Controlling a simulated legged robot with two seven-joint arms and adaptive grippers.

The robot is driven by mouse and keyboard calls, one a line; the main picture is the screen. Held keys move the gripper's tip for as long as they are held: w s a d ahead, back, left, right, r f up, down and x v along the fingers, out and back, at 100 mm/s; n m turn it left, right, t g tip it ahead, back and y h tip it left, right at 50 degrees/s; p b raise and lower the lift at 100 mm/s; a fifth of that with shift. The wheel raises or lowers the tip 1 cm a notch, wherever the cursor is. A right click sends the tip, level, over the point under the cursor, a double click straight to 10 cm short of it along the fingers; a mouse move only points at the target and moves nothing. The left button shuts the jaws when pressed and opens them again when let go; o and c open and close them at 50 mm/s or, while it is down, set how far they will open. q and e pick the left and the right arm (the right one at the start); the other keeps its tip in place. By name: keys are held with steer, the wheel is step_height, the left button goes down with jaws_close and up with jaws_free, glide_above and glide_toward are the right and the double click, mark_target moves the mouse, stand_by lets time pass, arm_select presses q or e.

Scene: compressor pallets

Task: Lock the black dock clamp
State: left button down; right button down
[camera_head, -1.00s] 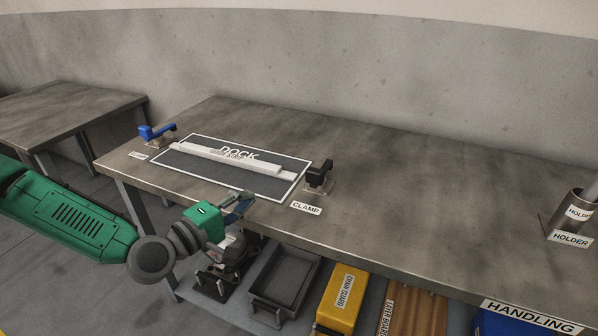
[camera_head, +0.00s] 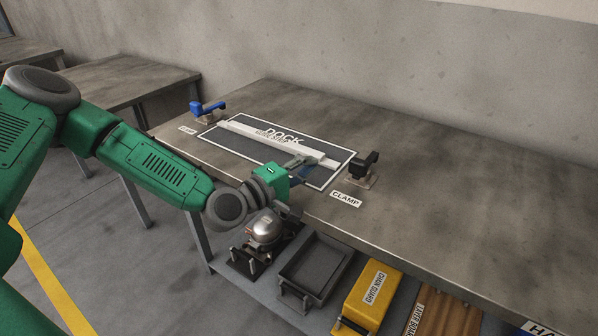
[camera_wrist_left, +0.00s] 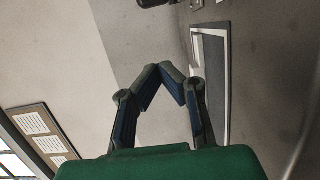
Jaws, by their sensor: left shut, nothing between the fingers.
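The black dock clamp (camera_head: 367,165) stands on a small base at the right end of the dock plate (camera_head: 222,139), behind a CLAMP label (camera_head: 346,199). Its handle is black and raised above the base. My left gripper (camera_head: 312,164) is over the right front part of the dock, left of the black clamp and apart from it. In the left wrist view its fingertips (camera_wrist_left: 170,68) come together with nothing between them. A dark piece (camera_wrist_left: 153,3) at the top edge there may be the black clamp; it is cut off. My right gripper is not in view.
A blue clamp (camera_head: 206,109) stands at the dock's left end. A pale guide strip (camera_head: 240,128) lies along the dock. The bench (camera_head: 450,205) is clear right of the black clamp. A grey tray (camera_head: 314,272) and yellow chain guard (camera_head: 367,302) are on the shelf below.

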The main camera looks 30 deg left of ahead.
mark_target(367, 161)
arm_select(q)
steer(key=x, duration=0.4)
steer(key=shift+f, duration=0.1)
steer(key=shift+w+d, duration=0.25)
steer(key=shift+d, duration=0.85)
steer(key=shift+s+d, duration=0.1)
steer(key=shift+d, duration=0.8)
